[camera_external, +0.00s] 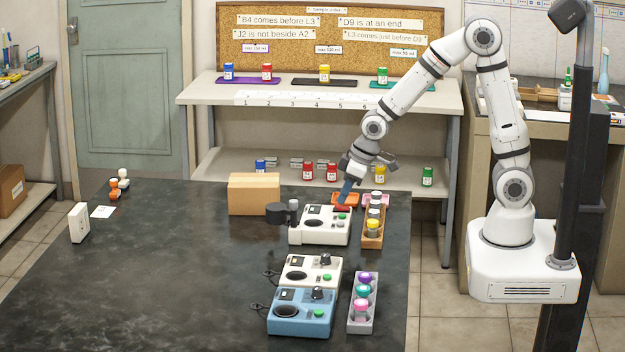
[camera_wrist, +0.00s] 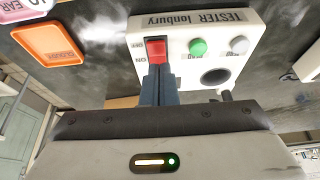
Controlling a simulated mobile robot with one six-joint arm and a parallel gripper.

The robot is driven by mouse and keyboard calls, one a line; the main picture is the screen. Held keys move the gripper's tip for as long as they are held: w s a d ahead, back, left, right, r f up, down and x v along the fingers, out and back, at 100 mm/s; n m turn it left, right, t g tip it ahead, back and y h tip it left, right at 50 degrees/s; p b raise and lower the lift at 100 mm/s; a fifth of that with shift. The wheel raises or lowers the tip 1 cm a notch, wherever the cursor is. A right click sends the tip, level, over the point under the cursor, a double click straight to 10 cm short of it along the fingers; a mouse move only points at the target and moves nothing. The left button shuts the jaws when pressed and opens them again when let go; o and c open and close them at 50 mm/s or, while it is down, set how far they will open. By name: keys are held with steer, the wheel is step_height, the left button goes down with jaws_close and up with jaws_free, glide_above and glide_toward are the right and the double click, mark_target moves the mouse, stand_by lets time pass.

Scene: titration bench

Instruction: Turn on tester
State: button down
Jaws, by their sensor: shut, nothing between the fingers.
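The white tester (camera_external: 312,236) stands at the far right part of the dark table. In the wrist view the tester (camera_wrist: 225,45) appears upside down, with the label "TESTER lonbury". Its red switch (camera_wrist: 157,49) has small side labels that look like OFF and ON. A green button (camera_wrist: 198,47) and a grey button (camera_wrist: 239,45) sit beside it. My gripper (camera_external: 342,201) is shut and empty, pointing down at the tester's far right corner. In the wrist view its fingertips (camera_wrist: 158,70) are right at the switch, partly covering it. I cannot tell whether they touch it or how the switch is set.
An orange tray (camera_wrist: 50,44) lies beside the tester. A wooden rack (camera_external: 372,241) with jars stands close on its right. A cardboard box (camera_external: 254,194) is behind left. A white device (camera_external: 297,273), a blue device (camera_external: 288,325) and a grey rack (camera_external: 361,325) stand nearer. The table's left is mostly clear.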

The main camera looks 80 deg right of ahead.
steer(key=shift+w+f, duration=0.2)
steer(key=shift+f, duration=0.3)
